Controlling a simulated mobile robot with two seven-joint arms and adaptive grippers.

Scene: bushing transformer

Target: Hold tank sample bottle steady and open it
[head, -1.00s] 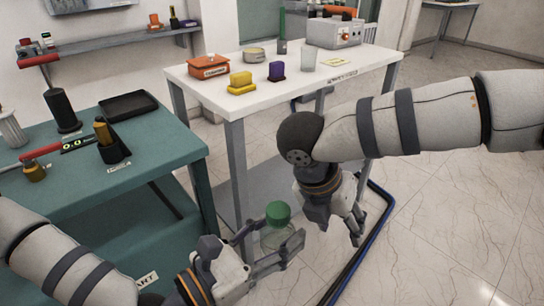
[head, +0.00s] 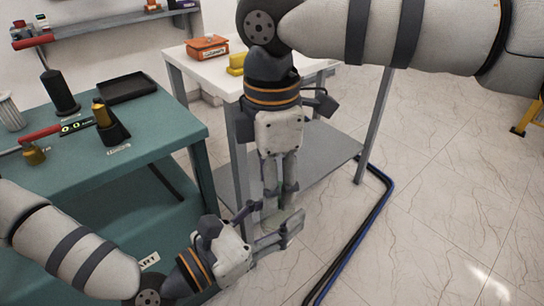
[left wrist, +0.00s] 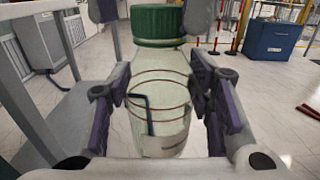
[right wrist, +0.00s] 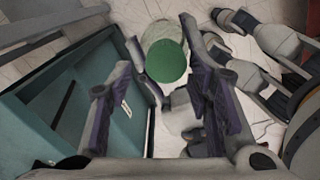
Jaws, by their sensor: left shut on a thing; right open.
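The sample bottle (left wrist: 160,95) is clear glass with a green cap (left wrist: 158,24) and a white label, upright in the left wrist view. My left gripper (head: 272,228) is shut on the bottle's body, with a finger on each side of it (left wrist: 160,110). My right gripper (head: 280,195) is above the bottle, pointing down, and its fingers are open. In the right wrist view the green cap (right wrist: 166,61) lies between and beyond the open fingertips (right wrist: 165,50). In the head view the right gripper hides most of the cap.
A teal cart (head: 150,127) stands at the left with a black tray (head: 127,87) and tools. A white table (head: 178,54) with a grey lower shelf (head: 318,160) stands just behind the grippers. Black and blue hoses (head: 356,231) lie on the open floor to the right.

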